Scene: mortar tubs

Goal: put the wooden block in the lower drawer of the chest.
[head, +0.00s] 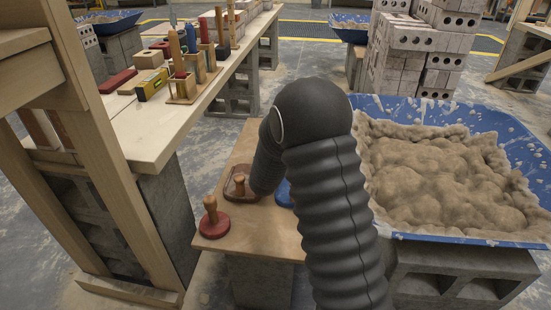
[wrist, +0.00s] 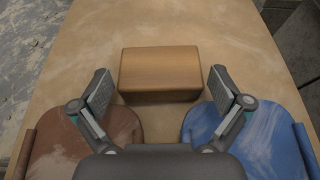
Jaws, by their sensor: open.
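The wooden block (wrist: 160,74) is a plain light-brown box lying on a small wooden table top (wrist: 240,35). In the wrist view it sits just ahead of my gripper (wrist: 162,78), centred between the two fingers. My gripper is open and empty; the fingers stand apart on either side of the block's near part, and I cannot tell their height above it. In the head view my arm hides the block and the gripper. I cannot make out a chest or its lower drawer in either view.
A brown tool (wrist: 85,140) and a blue one (wrist: 250,140) lie left and right below my fingers. A red disc with a wooden knob (head: 213,223) is on the small table. A blue mortar tub (head: 400,105) stands right; a long bench (head: 150,135) with tools stands left.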

